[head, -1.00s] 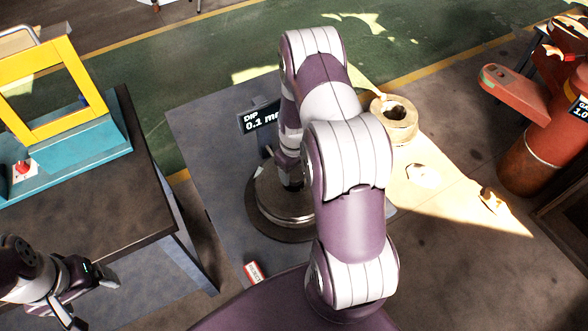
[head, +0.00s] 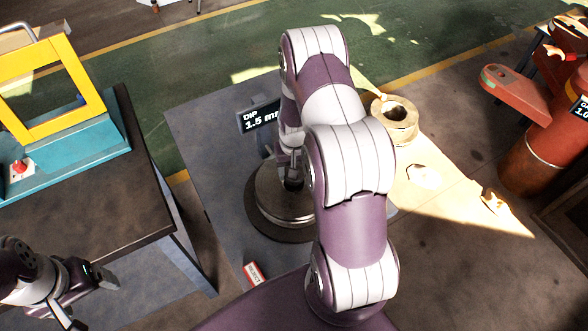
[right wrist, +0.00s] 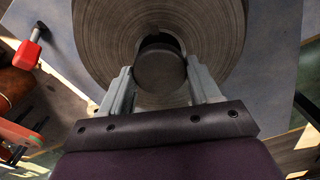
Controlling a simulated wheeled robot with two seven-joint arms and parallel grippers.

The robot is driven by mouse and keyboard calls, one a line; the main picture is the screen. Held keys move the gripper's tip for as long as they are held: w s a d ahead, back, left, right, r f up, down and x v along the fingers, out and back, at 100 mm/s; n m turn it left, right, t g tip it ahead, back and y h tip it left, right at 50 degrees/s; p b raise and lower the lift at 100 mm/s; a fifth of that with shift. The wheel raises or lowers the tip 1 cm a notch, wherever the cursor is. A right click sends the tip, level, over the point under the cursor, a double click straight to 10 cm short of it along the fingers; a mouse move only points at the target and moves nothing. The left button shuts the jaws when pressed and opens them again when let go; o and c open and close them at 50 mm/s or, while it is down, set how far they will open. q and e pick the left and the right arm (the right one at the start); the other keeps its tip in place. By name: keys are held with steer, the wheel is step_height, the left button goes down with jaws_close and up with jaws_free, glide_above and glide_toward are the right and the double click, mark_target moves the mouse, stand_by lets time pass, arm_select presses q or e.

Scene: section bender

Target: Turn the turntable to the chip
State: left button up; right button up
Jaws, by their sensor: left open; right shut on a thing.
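The turntable (head: 268,212), a round metal disc on a darker base, stands on the grey table, partly hidden behind my right arm. In the right wrist view its grooved face (right wrist: 100,30) fills the top, with a dark round knob (right wrist: 160,70) at its centre. My right gripper (right wrist: 162,88) is shut on the knob, one finger on each side; in the head view the gripper (head: 291,180) is partly hidden. The display (head: 260,118) reads DIP 1.5 mm. I cannot make out a chip on the rim. My left gripper (head: 98,298) is open and empty at the lower left.
A small red and white labelled block (head: 254,273) lies near the table's front edge. A brass-coloured ring (head: 395,120) stands right of my arm. A teal machine with a yellow frame (head: 52,85) is on the left bench, and a red machine (head: 540,120) stands at the right.

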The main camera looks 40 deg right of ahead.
steer(key=shift+m, duration=0.3)
stand_by(0.4)
steer(key=o, duration=1.5)
steer(key=shift+r, duration=0.15)
step_height(320, 180, up, 12)
steer(key=b, duration=0.2)
steer(key=shift+r+b, duration=0.25)
steer(key=shift+b, duration=0.15)
